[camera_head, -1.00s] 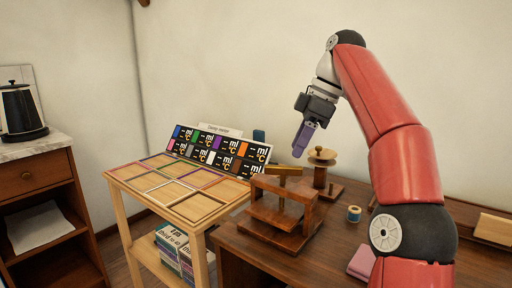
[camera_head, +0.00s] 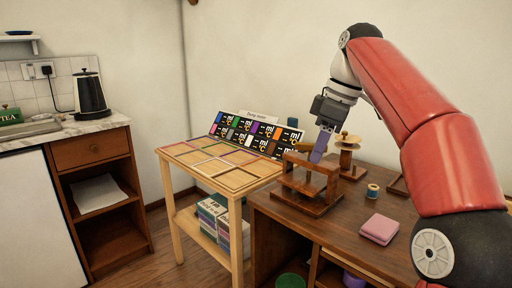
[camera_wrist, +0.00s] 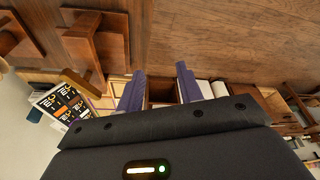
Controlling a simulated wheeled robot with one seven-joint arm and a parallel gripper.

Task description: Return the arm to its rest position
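The dark desk (camera_head: 345,228) bears a round wooden stand (camera_head: 346,150), a thread spool (camera_head: 373,190) and a pink block (camera_head: 380,228). Left of it is a light wooden table (camera_head: 170,152) with a card display (camera_head: 250,132). A kettle (camera_head: 88,95) stands on a counter. Open floor lies between.

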